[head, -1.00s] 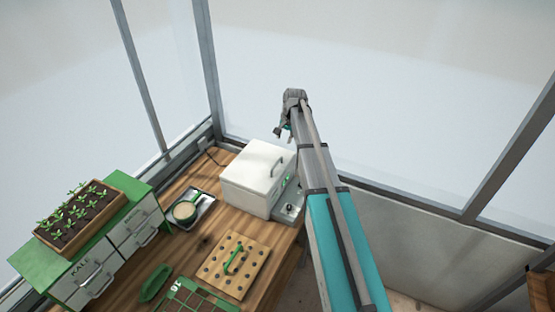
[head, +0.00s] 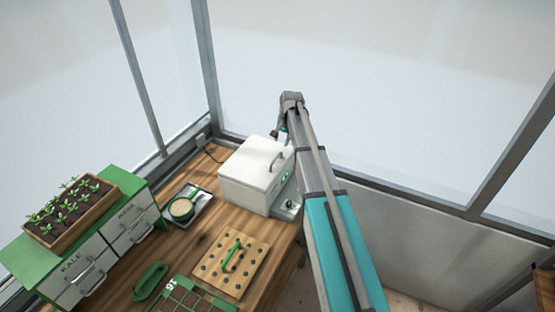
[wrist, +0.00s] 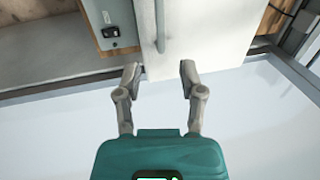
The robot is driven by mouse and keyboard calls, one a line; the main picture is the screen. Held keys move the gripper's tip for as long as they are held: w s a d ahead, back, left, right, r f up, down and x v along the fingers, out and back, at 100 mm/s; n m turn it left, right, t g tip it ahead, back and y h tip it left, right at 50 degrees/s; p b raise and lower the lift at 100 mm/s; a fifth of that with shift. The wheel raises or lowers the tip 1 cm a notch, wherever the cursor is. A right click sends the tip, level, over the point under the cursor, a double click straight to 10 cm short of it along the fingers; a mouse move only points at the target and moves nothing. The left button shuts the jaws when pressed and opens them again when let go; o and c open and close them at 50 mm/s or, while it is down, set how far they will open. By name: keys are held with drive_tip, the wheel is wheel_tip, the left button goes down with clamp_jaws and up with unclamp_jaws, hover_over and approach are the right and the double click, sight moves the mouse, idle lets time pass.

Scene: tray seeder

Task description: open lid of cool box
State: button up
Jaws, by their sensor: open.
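The white cool box (head: 245,186) stands at the back right of the wooden bench with its lid (head: 252,156) shut. Its grey bar handle (head: 277,161) is on the lid near the right edge. My gripper (head: 278,136) is above and behind the box, partly hidden by my arm. In the wrist view the gripper (wrist: 160,78) is open and empty. The white lid (wrist: 210,40) and the handle (wrist: 160,28) show beyond the fingertips, with the handle lined up between them and apart from them.
A pegged board (head: 215,262) lies in front. Drawers carrying a seedling planter (head: 70,238) are far left. Glass walls close the back.

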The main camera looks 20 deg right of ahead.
sight(277, 157)
drive_tip(key=shift+w+a+f+b, duration=0.2)
drive_tip(key=shift+f+b, duration=1.15)
drive_tip(key=shift+f, duration=0.1)
drive_tip(key=shift+w+a+f+b, duration=0.15)
drive_tip(key=shift+a+f+b, duration=0.1)
drive_tip(key=shift+f+b, duration=1.2)
drive_tip(key=shift+w+a+f+b, duration=0.2)
drive_tip(key=shift+f+b, duration=1.1)
drive_tip(key=shift+f, duration=0.15)
clamp_jaws()
